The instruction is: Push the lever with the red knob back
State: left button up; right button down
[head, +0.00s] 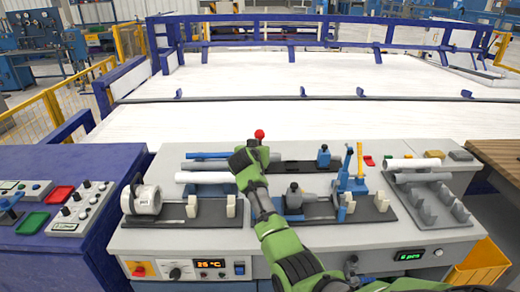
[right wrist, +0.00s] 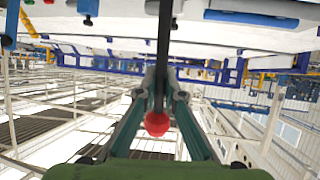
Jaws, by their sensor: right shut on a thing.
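The lever's red knob (head: 259,134) stands up just above my right gripper (head: 252,152), over the middle of the console. In the right wrist view the red knob (right wrist: 157,123) hangs between the teal fingers of my right gripper (right wrist: 160,80), as that picture is upside down. The dark lever rod (right wrist: 164,45) runs between the fingertips, which are closed on it. The lever's foot is hidden in the head view by my green arm. My left gripper is in neither view.
The console (head: 200,240) carries a white pipe (head: 205,177), a blue pipe (head: 207,155), a blue clamp (head: 350,180) and a grey rack (head: 435,205) at the right. A white roll (head: 147,200) sits at the left. A wide white table (head: 300,120) lies behind.

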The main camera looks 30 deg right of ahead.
jog(key=shift+d, duration=0.1)
jog(key=shift+w, duration=0.1)
jog(key=c, duration=2.3)
grip_release()
jog(key=shift+o, duration=0.8)
jog(key=shift+w+f, duration=0.1)
jog(key=shift+w, duration=0.05)
jog(key=v, duration=1.2)
jog(key=shift+d, duration=0.15)
